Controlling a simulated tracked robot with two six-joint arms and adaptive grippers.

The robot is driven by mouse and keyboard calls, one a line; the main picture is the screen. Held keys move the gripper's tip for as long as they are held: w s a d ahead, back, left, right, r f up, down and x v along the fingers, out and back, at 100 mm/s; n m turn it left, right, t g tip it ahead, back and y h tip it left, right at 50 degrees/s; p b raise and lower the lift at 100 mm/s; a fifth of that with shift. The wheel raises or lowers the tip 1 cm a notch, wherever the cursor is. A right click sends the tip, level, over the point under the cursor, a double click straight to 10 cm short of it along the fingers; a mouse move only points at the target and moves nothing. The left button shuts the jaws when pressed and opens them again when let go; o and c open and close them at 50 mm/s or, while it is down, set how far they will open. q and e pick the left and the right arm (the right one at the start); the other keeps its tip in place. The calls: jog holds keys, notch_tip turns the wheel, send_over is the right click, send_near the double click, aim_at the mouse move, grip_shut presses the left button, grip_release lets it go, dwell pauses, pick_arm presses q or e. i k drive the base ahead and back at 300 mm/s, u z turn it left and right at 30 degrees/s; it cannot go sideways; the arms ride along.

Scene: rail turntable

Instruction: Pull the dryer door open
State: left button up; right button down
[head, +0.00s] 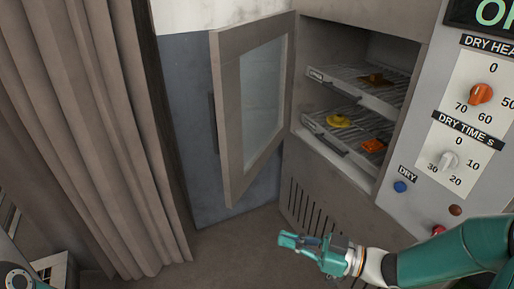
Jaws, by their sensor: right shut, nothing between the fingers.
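The dryer door (228,112) stands swung open to the left of the dryer cabinet, with a glass pane (263,97) in a grey-beige frame. Its dark handle (212,122) is on the outer left edge. The dryer (330,185) shows its open inside with two wire racks. My right gripper (288,240) is shut and empty, low in front of the vented lower panel, below and to the right of the door and apart from it. My left gripper is not in view.
Yellow (338,121) and orange (373,145) pieces lie on the lower rack (320,127); a brown piece (376,79) lies on the upper one. A control panel (422,185) with dials and buttons is at right. A brown curtain (85,120) hangs at left.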

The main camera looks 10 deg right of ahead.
aim_at(228, 43)
jog(key=z, duration=0.45)
jog(key=i, duration=1.05)
jog(key=u, duration=0.35)
